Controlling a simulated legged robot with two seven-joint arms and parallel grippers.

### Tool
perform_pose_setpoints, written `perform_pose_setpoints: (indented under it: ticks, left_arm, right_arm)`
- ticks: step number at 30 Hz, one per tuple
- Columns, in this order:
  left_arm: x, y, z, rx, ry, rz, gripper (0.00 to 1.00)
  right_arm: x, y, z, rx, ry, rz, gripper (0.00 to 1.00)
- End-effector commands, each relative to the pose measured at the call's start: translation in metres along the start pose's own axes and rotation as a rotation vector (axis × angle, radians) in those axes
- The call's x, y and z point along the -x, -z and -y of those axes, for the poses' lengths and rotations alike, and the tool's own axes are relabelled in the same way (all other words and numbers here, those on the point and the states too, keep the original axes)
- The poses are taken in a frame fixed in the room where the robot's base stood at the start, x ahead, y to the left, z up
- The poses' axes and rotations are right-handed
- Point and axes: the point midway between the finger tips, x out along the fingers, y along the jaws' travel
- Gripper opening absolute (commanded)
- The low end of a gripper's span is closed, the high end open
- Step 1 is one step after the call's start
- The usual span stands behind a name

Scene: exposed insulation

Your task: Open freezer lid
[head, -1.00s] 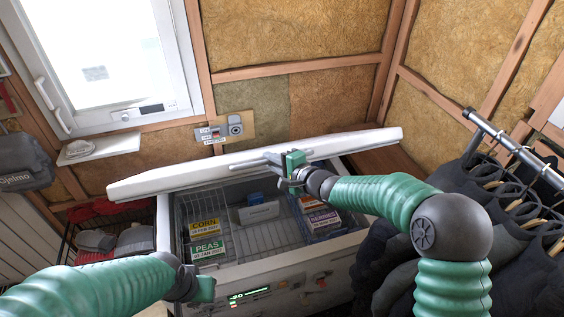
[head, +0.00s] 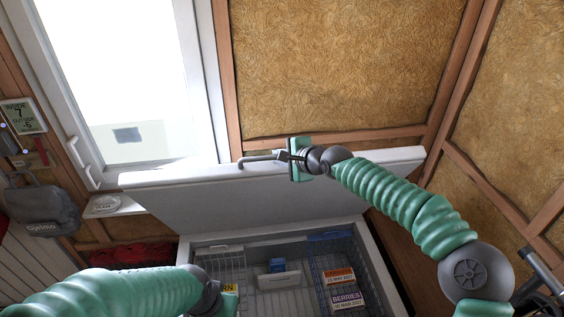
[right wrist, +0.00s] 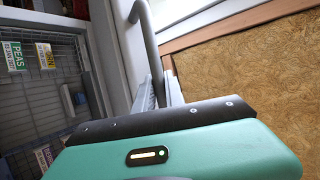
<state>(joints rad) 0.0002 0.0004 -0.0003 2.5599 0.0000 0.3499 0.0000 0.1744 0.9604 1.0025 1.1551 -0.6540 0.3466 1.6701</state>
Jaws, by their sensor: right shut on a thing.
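The white freezer lid (head: 250,196) stands steeply raised at the back of the chest freezer (head: 383,285), close to the wall and window. My right gripper (head: 285,157) is shut on the grey lid handle (head: 256,159) at the lid's top edge. The right wrist view shows the handle (right wrist: 146,45) running into my right gripper (right wrist: 163,92). My left gripper (head: 226,300) is low at the freezer's front left, over the basket area; its fingers are partly hidden by its wrist and I cannot tell their opening.
Inside the open freezer are wire baskets with labelled packs such as berries (head: 347,300), and a small blue item (head: 277,265). A window (head: 130,80) and an insulated wall (head: 340,70) stand behind the lid. A grey bag (head: 45,210) hangs at left.

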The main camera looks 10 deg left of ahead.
Motion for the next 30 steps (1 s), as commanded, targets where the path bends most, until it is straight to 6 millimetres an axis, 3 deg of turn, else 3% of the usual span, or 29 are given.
perform_pose_setpoints:
  ticks: [15,16,20,30]
  left_arm:
    - [0.001,0.000,0.000,-0.001,0.000,0.000,0.36]
    - [0.001,0.000,0.000,-0.001,0.000,0.000,0.36]
    - [0.001,0.000,0.000,0.000,0.000,0.000,0.36]
    - [0.001,0.000,0.000,0.000,0.000,0.000,0.36]
  right_arm:
    - [0.002,0.002,0.014,0.000,0.009,-0.007,0.00]
    - [0.002,0.002,0.014,0.000,0.009,-0.007,0.17]
    - [0.002,0.002,0.014,0.000,0.009,-0.007,0.32]
    - [0.001,0.001,0.011,-0.002,0.003,-0.004,0.32]
